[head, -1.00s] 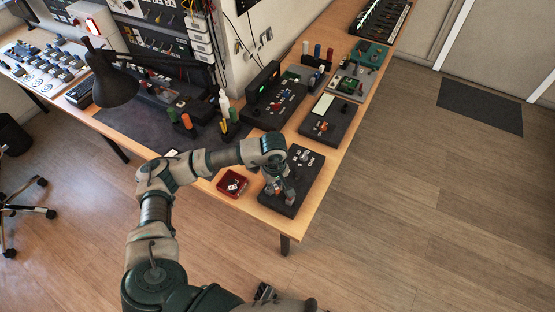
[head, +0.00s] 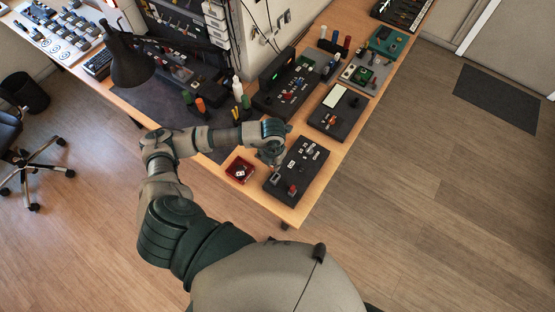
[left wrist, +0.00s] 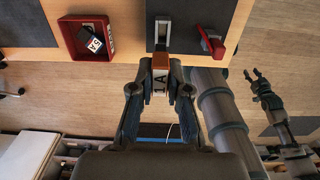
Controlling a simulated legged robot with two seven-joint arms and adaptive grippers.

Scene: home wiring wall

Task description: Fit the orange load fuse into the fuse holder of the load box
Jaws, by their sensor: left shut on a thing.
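My left gripper (left wrist: 158,92) is shut on the orange fuse (left wrist: 160,62), which has a white label marked A. In the head view the left gripper (head: 272,156) is at the left edge of the dark load box (head: 310,160); the fuse is not clear there. In the left wrist view the load box (left wrist: 182,12) has a grey holder (left wrist: 162,30) just beyond the fuse's end. I cannot tell whether fuse and holder touch. A red switch (left wrist: 210,42) sits to the holder's right. My right gripper (left wrist: 256,82) looks open and empty, away from the box.
A red bin (head: 240,169) left of the load box holds dark, white-labelled pieces. Another dark box (head: 338,110) stands behind it, with more devices further back. A black lamp (head: 130,62) and coloured bottles stand on the left. The table's front edge is close to the box.

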